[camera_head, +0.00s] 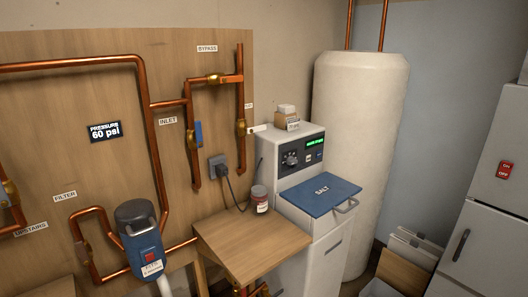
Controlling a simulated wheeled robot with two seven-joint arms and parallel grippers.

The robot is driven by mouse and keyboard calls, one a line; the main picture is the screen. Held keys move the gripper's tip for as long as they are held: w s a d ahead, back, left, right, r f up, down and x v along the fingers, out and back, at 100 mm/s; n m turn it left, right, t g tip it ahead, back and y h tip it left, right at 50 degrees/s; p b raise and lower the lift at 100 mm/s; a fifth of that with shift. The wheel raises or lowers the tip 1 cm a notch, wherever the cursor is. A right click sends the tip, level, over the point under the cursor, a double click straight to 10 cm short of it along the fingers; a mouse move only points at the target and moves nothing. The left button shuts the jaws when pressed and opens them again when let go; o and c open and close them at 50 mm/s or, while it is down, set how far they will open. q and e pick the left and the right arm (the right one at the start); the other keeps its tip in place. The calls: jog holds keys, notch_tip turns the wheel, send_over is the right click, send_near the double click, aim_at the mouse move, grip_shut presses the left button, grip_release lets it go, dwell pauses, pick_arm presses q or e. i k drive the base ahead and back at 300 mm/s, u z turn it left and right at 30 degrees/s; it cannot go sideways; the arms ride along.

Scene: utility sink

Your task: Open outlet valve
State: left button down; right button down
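On the wooden panel, a brass valve (240,128) sits on the right vertical copper pipe (240,95). Its pale handle (257,128) points right, across the pipe. A small label (249,105) beside it is partly hidden and cannot be read in full; it may be the outlet label. To its left, the valve by the INLET label (168,121) has a blue handle (198,133) that lies along its vertical pipe. A brass bypass valve (213,79) sits under the BYPASS label (207,48). Neither of my grippers is in view.
A white cabinet with a blue SALT lid (320,188) stands right of the panel, before a tall white tank (362,110). A wooden shelf (252,244) holds a small jar (259,199). A black plug (218,166) with a cord is below the valves. A grey cabinet (489,180) stands at right.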

aim_at(263, 127)
jog(key=k, duration=0.85)
jog(key=z, duration=0.8)
jog(key=i, duration=1.7)
jog(key=u, duration=0.35)
